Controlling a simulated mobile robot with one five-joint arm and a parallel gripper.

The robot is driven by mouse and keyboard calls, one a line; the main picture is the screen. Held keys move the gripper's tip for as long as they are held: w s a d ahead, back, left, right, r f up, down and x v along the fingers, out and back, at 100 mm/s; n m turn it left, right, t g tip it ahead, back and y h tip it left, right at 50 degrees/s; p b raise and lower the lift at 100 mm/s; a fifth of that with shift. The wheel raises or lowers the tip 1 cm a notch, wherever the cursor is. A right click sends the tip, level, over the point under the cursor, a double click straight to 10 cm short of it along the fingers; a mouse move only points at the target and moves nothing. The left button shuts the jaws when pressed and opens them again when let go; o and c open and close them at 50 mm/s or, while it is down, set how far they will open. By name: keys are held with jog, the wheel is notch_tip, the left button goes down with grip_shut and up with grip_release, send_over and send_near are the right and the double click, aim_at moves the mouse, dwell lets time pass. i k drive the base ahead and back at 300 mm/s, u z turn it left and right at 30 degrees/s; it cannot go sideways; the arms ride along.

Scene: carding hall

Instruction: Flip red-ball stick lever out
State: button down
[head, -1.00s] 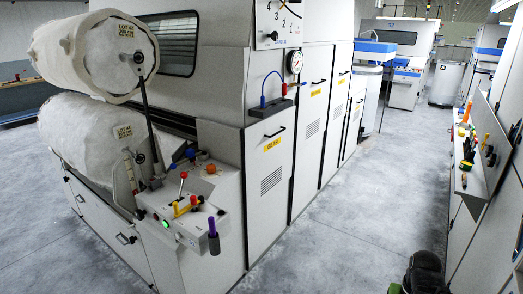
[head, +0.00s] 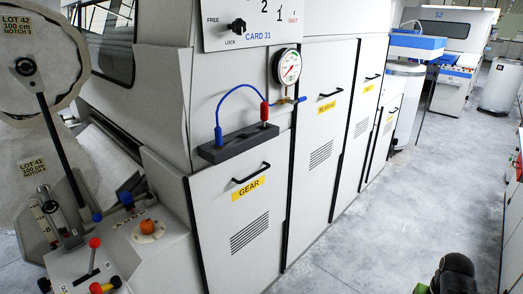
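The stick lever with a red ball (head: 94,243) stands on the pale control box (head: 170,251) at the lower left of the head view. Its thin stick is close to upright, and its ball leans slightly to the right. Part of a label ending in "UT" shows to the left of its base. My gripper's fingers do not show. A dark rounded part of my arm is at the bottom right, far from the lever.
An orange knob (head: 147,227) and blue-ball levers (head: 126,198) are beside the lever. Red and yellow knobs (head: 104,286) are just in front. The grey GEAR cabinet (head: 236,225) stands to the right. Open floor (head: 362,235) lies along the cabinets.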

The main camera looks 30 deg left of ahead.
aim_at(94, 243)
jog(key=u, duration=0.05)
jog(key=i, duration=1.55)
jog(key=u, duration=1.95)
jog(key=k, duration=0.15)
jog(key=u, duration=2.3)
jog(key=i, duration=1.65)
jog(key=u, duration=0.1)
